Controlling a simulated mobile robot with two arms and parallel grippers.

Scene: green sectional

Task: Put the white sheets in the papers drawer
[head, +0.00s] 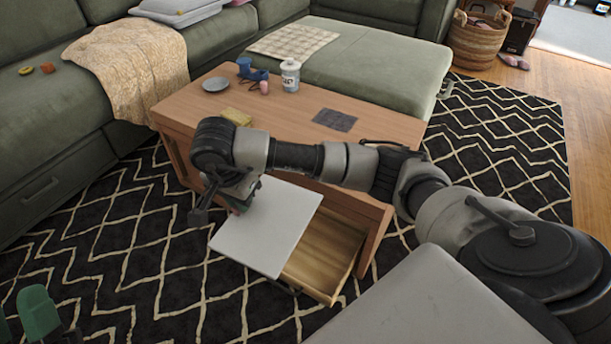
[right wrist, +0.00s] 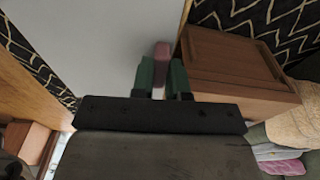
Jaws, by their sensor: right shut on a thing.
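The white sheets (head: 268,228) show as one flat white panel in the head view, tilted over the open drawer (head: 325,252) of the wooden coffee table. They cover its left part; the visible right part of the drawer looks empty. My right gripper (head: 240,205) is shut at the upper left edge of the sheets. In the right wrist view its green fingers (right wrist: 162,78) close around a pink piece (right wrist: 161,52) against the white surface (right wrist: 95,45). My left gripper (head: 22,318) is at the lower left corner of the head view, its green fingers apart and empty, far from the drawer.
The coffee table (head: 385,130) carries a grey plate (head: 216,84), a white jar (head: 290,76), a blue item (head: 250,72), a yellow block (head: 236,116) and a dark mat (head: 335,120). A green sectional (head: 385,62) stands behind it. Patterned rug (head: 130,270) lies clear in front.

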